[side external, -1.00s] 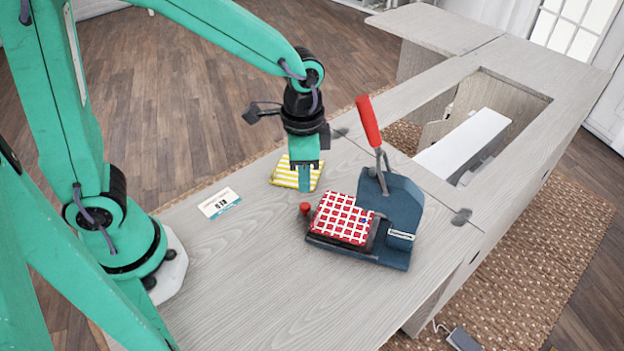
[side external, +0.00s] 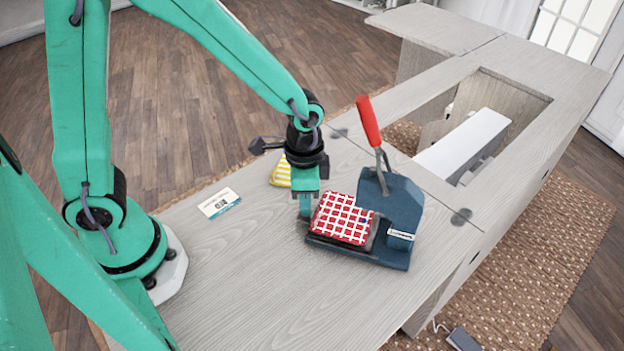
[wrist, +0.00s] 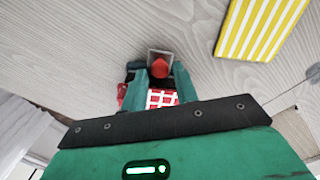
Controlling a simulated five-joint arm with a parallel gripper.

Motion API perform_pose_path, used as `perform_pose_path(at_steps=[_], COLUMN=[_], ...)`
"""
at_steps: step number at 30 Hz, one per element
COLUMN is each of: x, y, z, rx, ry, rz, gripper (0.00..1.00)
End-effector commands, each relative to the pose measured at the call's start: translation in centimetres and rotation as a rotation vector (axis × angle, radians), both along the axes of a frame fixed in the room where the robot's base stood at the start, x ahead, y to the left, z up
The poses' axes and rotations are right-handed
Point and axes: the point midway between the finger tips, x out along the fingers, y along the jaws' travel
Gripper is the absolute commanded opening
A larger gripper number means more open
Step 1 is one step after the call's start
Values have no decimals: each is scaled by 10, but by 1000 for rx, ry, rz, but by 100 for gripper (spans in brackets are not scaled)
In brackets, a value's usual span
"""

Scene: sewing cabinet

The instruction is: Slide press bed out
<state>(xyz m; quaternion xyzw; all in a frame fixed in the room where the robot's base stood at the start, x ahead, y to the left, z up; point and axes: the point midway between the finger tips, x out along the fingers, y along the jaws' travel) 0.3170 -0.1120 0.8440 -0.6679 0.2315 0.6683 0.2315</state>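The press (side external: 402,205) is dark blue with a red lever handle (side external: 368,121) standing up and tilted back. Its dark press bed (side external: 372,240) carries a red-and-white checked fabric piece (side external: 342,219). The checks also show in the wrist view (wrist: 161,98). A red knob (wrist: 160,68) is at the bed's front end; the side view hides it behind my finger. My gripper (side external: 306,210) points down at that end, left of the fabric. In the wrist view its fingers (wrist: 159,80) stand apart with the knob between them near the tips. Contact with the knob cannot be told.
A yellow-and-white striped fabric piece (side external: 280,174) lies behind my gripper, partly hidden. A white card (side external: 219,203) lies to the left. A cabinet opening with a white machine (side external: 463,143) is at the back right. The tabletop in front (side external: 260,290) is clear.

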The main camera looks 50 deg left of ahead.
Motion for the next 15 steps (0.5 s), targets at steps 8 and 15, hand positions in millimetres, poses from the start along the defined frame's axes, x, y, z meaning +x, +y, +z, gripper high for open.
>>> perform_pose_path(at_steps=[8,15], x=[0,0], y=[0,0], z=[-10,-10], rx=[0,-1], ry=[0,-1], rz=[0,0], gripper=[29,24])
